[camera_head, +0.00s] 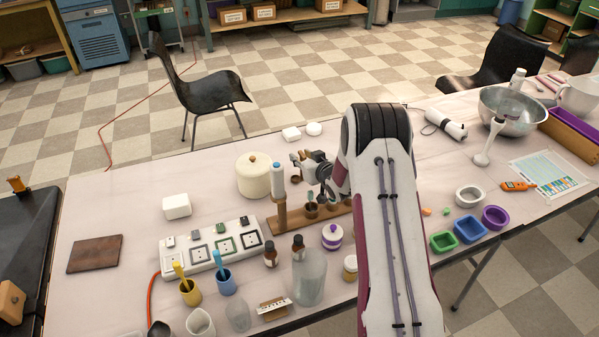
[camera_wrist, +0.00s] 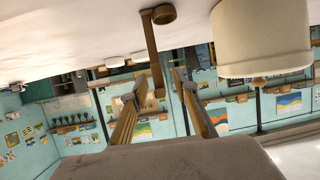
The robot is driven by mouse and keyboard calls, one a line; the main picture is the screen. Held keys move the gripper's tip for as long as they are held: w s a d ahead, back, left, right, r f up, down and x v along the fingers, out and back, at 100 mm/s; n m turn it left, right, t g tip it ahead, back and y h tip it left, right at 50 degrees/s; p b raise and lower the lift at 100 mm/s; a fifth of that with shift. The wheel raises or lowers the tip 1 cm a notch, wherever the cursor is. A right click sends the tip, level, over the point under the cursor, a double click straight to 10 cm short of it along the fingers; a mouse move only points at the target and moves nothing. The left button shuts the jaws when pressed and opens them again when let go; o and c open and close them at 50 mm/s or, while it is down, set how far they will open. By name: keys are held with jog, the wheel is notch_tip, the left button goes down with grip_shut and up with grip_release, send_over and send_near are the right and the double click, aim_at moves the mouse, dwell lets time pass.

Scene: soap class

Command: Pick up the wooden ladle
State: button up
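In the wrist view, which is turned upside down, a brown wooden ladle (camera_wrist: 152,50) shows ahead of my gripper. Its round end (camera_wrist: 163,14) is by the white tabletop, and its handle runs down the picture to a blunt end between my fingertips. My gripper (camera_wrist: 158,88) is open, with a finger on each side of the handle's end; I cannot tell whether either touches it. In the head view my gripper (camera_head: 308,163) is over the table's middle, partly hidden by my arm. A small brown piece (camera_head: 296,158) shows beside it, perhaps the ladle.
A cream lidded pot (camera_head: 253,178) stands left of my gripper; it also shows in the wrist view (camera_wrist: 262,38). The table's left part is clearer.

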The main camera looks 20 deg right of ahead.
dwell(0.3)
grip_shut()
jog(key=shift+r, duration=0.1)
jog(key=shift+r, duration=4.9)
